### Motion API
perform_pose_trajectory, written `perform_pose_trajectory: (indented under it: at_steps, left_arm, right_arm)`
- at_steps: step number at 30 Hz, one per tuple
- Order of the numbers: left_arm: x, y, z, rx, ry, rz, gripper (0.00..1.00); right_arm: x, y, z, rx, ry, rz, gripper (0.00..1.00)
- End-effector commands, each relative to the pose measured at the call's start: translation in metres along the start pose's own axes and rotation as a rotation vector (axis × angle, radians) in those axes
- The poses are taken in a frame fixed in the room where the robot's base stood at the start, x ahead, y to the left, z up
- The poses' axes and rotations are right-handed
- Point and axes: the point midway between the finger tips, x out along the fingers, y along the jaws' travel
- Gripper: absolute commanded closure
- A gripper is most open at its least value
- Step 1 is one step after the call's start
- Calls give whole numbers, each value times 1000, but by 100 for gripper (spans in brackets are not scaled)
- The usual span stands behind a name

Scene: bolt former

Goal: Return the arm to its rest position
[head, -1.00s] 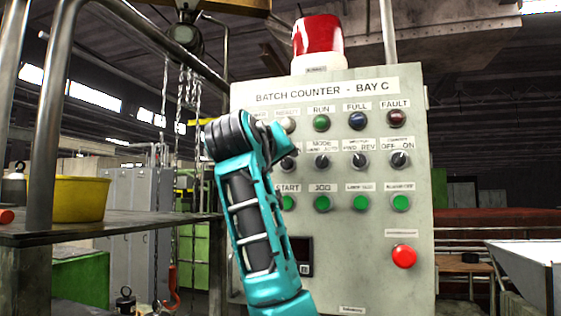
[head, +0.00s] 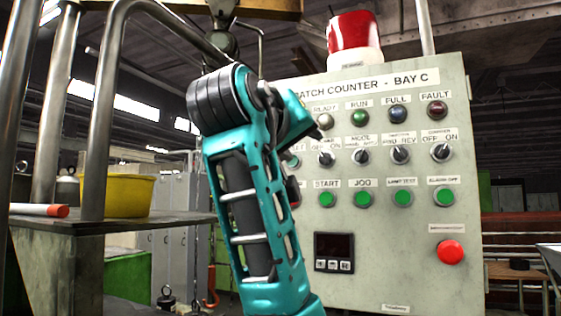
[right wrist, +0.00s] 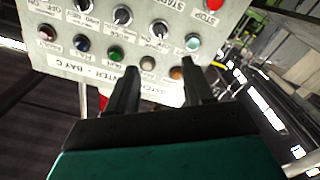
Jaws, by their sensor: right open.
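My right arm (head: 250,215), teal with dark joints, rises in front of the control panel (head: 405,265) in the head view. It covers part of the panel's left side. In the head view the arm mostly hides its gripper. In the right wrist view my right gripper (right wrist: 160,67) is open, with two dark fingers apart and nothing visible between them. The panel (right wrist: 90,68) appears upside down beyond the fingers; I cannot tell the exact gap. My left gripper is in neither view.
The panel carries lamps, knobs, green buttons, a red button (head: 451,251) and a red beacon (head: 352,32) on top. At left, a metal table (head: 100,224) with a yellow bowl (head: 130,195) and upright pipes stand near the arm. A chain hoist hangs behind.

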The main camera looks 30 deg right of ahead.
Motion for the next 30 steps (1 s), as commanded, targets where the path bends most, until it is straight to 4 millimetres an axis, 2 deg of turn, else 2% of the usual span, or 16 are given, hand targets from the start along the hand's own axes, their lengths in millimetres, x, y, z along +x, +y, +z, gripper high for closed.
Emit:
perform_pose_trajectory:
  at_steps: [7, 11, 14, 18, 21, 26, 30]
  left_arm:
    - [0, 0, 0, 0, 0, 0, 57]
    - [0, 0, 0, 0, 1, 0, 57]
    - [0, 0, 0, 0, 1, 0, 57]
    - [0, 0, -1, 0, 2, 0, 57]
    - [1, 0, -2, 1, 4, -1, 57]
    - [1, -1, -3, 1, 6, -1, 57]
    - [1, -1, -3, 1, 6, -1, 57]
  right_arm:
    - [3, -4, 3, -5, -3, -7, 48]
    - [16, -34, 26, -33, -22, -59, 48]
    - [32, -75, 62, -69, -48, -135, 48]
    - [47, -134, 128, -117, -98, -260, 48]
    - [50, -170, 178, -144, -138, -347, 48]
    - [44, -215, 263, -181, -212, -482, 48]
    - [27, -242, 338, -205, -287, -594, 48]
